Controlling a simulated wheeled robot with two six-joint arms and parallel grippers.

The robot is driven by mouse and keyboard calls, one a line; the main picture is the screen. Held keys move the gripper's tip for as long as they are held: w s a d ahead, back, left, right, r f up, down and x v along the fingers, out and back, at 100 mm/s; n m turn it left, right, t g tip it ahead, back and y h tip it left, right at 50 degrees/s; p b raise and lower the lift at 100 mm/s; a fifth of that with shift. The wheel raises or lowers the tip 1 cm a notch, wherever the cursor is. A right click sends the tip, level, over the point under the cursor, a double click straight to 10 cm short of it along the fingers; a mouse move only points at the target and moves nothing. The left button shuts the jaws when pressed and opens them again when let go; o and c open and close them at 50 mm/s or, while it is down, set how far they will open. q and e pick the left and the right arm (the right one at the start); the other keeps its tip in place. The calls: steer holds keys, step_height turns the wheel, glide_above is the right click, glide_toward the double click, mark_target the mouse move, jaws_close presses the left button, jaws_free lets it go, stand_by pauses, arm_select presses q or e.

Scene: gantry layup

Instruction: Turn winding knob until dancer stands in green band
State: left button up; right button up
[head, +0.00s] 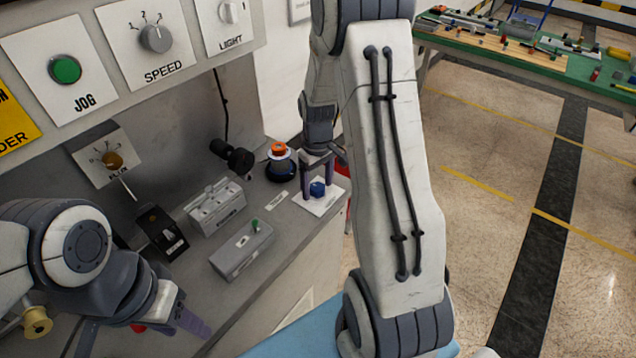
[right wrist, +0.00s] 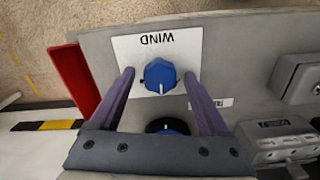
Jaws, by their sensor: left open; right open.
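The winding knob (head: 317,188) is blue and sits on a white plate at the far end of the grey console. In the right wrist view, the knob (right wrist: 160,76) shows a white pointer mark, and its plate (right wrist: 130,48) reads WIND. My right gripper (head: 318,183) is open, its purple fingers on either side of the knob with a gap visible on both sides in the right wrist view (right wrist: 159,77). My left gripper (head: 145,340) is open and empty at the lower left, partly cut off by the frame. I see neither the dancer nor a green band.
Next to the knob stands a round orange-topped item (head: 279,160). Grey switch boxes (head: 242,249) and a black box (head: 161,233) sit on the console. The upright panel carries a green JOG button (head: 65,69) and a SPEED dial (head: 155,38). A green bench (head: 470,42) stands beyond open floor.

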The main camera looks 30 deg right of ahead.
jaws_close()
steer(key=shift+m, duration=0.3)
steer(key=m+p, duration=0.1)
steer(key=m, duration=0.1)
steer(key=shift+r+m, duration=0.1)
steer(key=shift+m, duration=0.2)
steer(key=m+p, duration=0.1)
steer(key=m, duration=0.3)
steer(key=shift+m, duration=0.3)
steer(key=m+p, duration=0.1)
steer(key=m, duration=0.3)
steer(key=shift+w+m, duration=0.1)
steer(key=shift+m, duration=1.8)
steer(key=shift+p, duration=0.3)
